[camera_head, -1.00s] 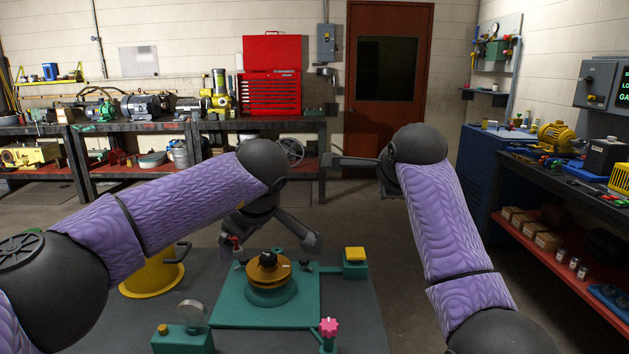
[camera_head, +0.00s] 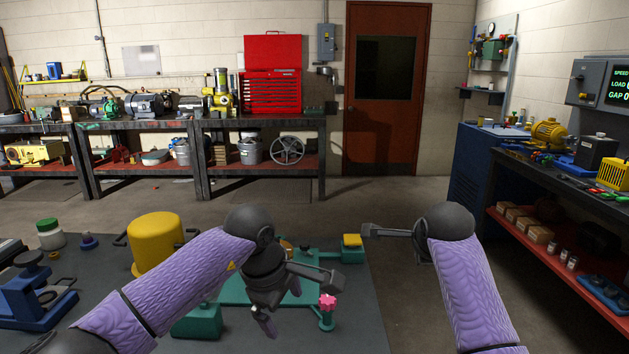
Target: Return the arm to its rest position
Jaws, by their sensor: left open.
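My left arm (camera_head: 180,275), in a purple sleeve, comes in from the left, bent low over the grey table. My right arm (camera_head: 463,280) reaches up at the right. My right gripper (camera_head: 368,231) points left and shows edge-on, so I cannot tell its opening.
A yellow cylinder (camera_head: 155,240) stands behind my left forearm. A pink knob (camera_head: 327,302) stands close to my left gripper. A blue fixture (camera_head: 35,300) is at the table's left. Open floor lies beyond; a workbench (camera_head: 580,225) is at the right.

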